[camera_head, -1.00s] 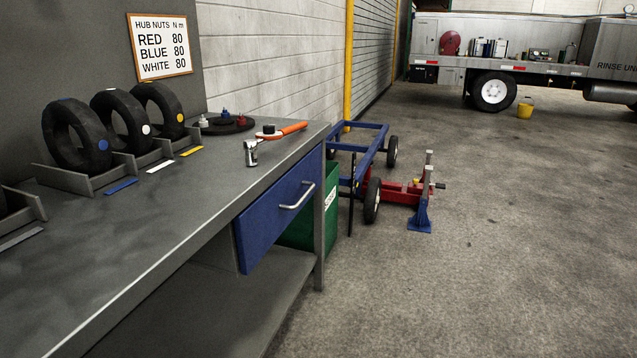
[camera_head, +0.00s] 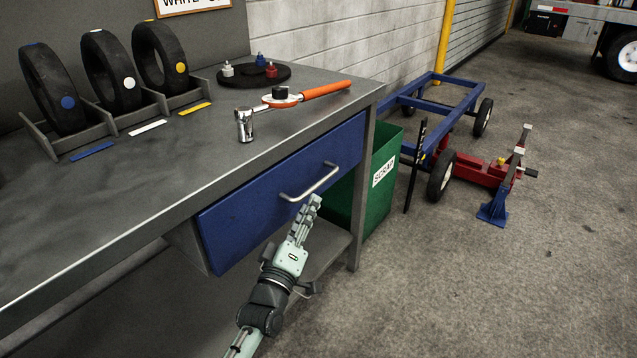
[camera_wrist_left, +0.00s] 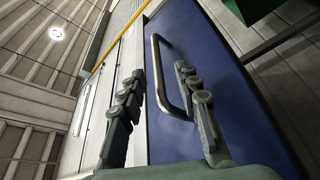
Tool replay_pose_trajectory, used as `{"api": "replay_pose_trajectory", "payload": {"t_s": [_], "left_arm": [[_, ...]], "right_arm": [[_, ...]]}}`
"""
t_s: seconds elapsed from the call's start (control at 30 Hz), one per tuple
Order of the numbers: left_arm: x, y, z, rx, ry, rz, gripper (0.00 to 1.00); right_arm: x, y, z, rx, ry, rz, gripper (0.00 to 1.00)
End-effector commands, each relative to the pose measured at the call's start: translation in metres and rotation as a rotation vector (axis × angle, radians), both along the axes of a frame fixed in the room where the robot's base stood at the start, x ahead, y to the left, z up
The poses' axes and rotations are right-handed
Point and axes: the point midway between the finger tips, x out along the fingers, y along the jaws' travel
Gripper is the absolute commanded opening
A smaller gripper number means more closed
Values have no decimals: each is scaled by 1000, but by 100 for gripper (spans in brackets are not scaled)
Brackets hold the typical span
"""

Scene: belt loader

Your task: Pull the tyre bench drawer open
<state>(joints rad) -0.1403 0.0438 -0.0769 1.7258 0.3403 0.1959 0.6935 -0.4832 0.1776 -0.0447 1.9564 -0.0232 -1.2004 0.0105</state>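The blue drawer (camera_head: 270,205) sits under the grey tyre bench top (camera_head: 215,170), and its front looks flush with the bench. Its silver bar handle (camera_head: 311,184) is on the front; the drawer (camera_wrist_left: 215,90) and handle (camera_wrist_left: 168,80) also show in the left wrist view. My left gripper (camera_head: 314,203) is just below and in front of the handle in the head view. In the left wrist view, the left gripper (camera_wrist_left: 160,92) has its fingers spread wide, with the handle between them and apart from both. My right gripper is not in view.
On the bench are an orange-handled torque wrench (camera_head: 300,95), a black disc with coloured nuts (camera_head: 254,76) and several upright tyres (camera_head: 110,73). A green scrap bin (camera_head: 376,185) stands right of the drawer. Beyond it are a blue trolley (camera_head: 450,105) and a red jack (camera_head: 480,170). The floor in front is clear.

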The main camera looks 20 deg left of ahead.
Motion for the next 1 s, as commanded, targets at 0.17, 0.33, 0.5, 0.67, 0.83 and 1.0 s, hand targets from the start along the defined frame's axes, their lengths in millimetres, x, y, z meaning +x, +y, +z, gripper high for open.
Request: {"api": "replay_pose_trajectory", "payload": {"t_s": [0.17, 0.33, 0.5, 0.67, 0.83, 1.0], "left_arm": [[21, 1, 10, -16, -21, 5, 32], [48, 1, 16, -13, -18, 5, 32], [68, 0, 19, -12, -18, 6, 32], [75, 0, 20, -11, -16, 5, 32], [75, 0, 20, -11, -15, 5, 32], [75, 0, 20, -11, -15, 5, 18]], "right_arm": [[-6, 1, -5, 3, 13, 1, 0], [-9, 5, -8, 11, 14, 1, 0], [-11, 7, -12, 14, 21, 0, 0], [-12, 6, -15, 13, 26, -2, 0], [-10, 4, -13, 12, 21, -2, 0], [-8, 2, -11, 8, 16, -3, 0]]}}
